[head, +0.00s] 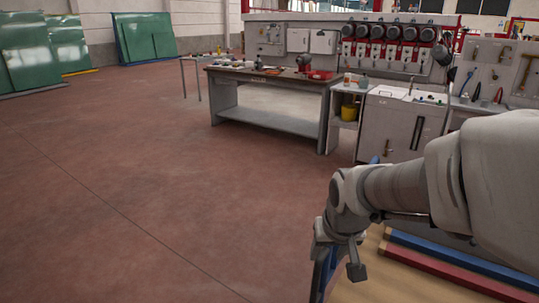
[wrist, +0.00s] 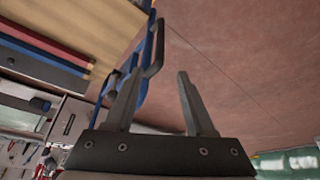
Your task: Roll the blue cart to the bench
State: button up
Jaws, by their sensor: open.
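The blue cart (head: 322,272) is at the bottom right of the head view, partly hidden by my arm and cut off by the frame. It has a blue frame and a light wooden top with blue and red bars. In the wrist view its blue tube frame (wrist: 146,85) stands beside my left-hand finger, which overlaps the tube; whether they touch I cannot tell. My gripper (head: 338,256) is open at the cart's near left end; its two fingers also show in the wrist view (wrist: 163,75), with nothing clearly between them. The bench (head: 268,122), grey with a lower shelf, stands farther back.
Open reddish floor (head: 130,170) lies left of the cart and in front of the bench. A grey cabinet (head: 385,125) and a small shelf with a yellow bucket (head: 349,112) stand right of the bench. Green glass sheets (head: 147,35) lean at the back left.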

aim_at(318, 274)
jog(key=b+x, duration=0.3)
jog(key=x, duration=1.3)
jog(key=shift+s+f, duration=0.1)
jog(key=shift+f, duration=0.15)
grip_shut()
dwell(0.8)
